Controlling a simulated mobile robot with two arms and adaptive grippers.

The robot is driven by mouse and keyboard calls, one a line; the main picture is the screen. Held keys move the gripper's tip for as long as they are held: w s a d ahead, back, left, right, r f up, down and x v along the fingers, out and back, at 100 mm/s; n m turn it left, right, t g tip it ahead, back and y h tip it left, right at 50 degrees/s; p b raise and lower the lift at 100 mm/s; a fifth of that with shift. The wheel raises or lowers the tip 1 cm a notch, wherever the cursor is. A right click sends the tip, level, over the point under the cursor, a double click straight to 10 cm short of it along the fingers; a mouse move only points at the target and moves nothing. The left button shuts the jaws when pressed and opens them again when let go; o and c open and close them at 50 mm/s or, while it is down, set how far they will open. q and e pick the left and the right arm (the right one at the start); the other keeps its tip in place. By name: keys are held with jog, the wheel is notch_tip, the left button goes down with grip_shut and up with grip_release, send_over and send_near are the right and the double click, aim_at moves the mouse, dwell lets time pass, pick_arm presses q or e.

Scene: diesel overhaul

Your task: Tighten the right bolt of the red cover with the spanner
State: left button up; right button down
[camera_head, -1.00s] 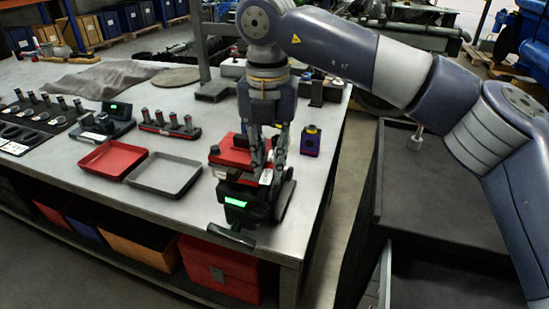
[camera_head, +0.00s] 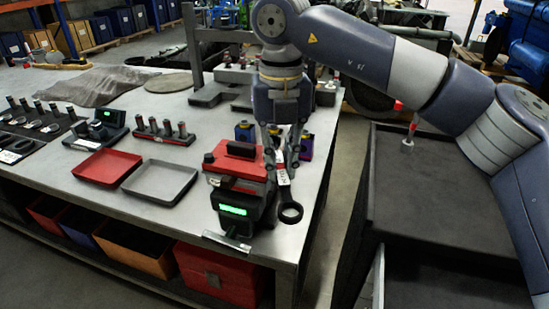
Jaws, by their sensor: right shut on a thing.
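The red cover (camera_head: 238,164) sits on the workbench near its front right corner, on a dark unit with a lit green display (camera_head: 232,210). My right gripper (camera_head: 282,150) is just right of the cover, pointing down and shut on the spanner (camera_head: 284,185). The spanner hangs steeply, with its dark ring end (camera_head: 291,213) low at the right of the unit. I cannot tell whether the ring touches anything. The cover's right bolt cannot be made out behind the gripper and spanner. My left gripper is not in view.
On the workbench, a red tray (camera_head: 107,166) and a grey tray (camera_head: 138,185) lie left of the cover. Behind them is a rack of several dark cylinders (camera_head: 164,132). Small blue-purple blocks (camera_head: 306,146) stand behind the gripper. A dark cabinet (camera_head: 440,190) stands right of the bench.

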jog(key=d+n, duration=0.2)
jog(key=n, duration=0.1)
jog(key=shift+w+d+p, duration=0.35)
jog(key=shift+w+d, duration=0.05)
jog(key=w+d+n, duration=0.1)
jog(key=n, duration=0.1)
jog(key=d+n+p, duration=0.1)
jog(key=shift+w+d+n, duration=0.3)
jog(key=shift+w+n, duration=0.05)
jog(key=shift+n, duration=0.05)
jog(key=shift+f, duration=0.1)
